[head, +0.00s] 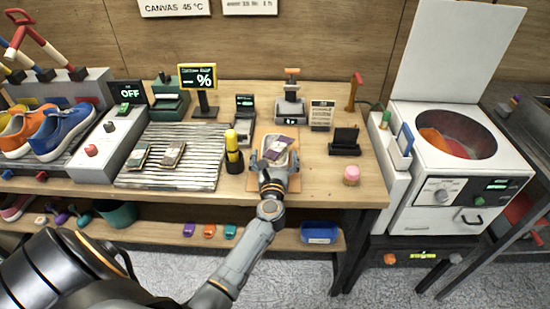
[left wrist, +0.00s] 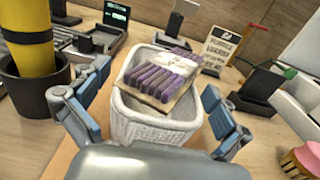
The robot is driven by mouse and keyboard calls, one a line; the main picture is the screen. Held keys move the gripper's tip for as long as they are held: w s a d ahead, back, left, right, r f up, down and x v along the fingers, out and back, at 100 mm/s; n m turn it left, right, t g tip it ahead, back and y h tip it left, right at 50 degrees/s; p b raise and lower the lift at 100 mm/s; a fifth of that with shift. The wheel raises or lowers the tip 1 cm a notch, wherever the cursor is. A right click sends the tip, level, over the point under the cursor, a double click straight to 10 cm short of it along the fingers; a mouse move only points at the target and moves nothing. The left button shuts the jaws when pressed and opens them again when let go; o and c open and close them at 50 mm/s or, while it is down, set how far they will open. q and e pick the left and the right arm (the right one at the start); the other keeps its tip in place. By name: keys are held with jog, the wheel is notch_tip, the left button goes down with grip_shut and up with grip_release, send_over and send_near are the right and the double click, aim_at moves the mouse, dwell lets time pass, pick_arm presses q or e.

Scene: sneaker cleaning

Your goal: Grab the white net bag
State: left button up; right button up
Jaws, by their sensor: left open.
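The white net bag looks like a small open white woven basket in the left wrist view (left wrist: 150,128). It stands on a tan board on the table. A purple-and-cream packet (left wrist: 160,75) lies in its mouth, and the packet also shows in the head view (head: 279,147). My left gripper (head: 275,165) is at the near side of the bag. Its two fingers are open, one on each side of the bag in the left wrist view (left wrist: 155,88). I cannot tell whether they touch the walls. My right gripper is not in view.
A black-and-yellow holder (head: 234,155) stands close left of the bag. A card terminal (head: 244,118) and a small stand (head: 290,108) are behind. A pink-topped brush (head: 351,174) is to the right. A ribbed metal tray (head: 190,150) lies left; a white washer (head: 455,165) stands right.

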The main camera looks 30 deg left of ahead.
pick_arm(q)
jog(key=shift+w+a, duration=0.2)
jog(key=shift+w, duration=0.1)
jog(key=shift+c, duration=0.6)
jog(key=c, duration=1)
jog(key=shift+c, duration=0.2)
jog(key=shift+r, duration=0.1)
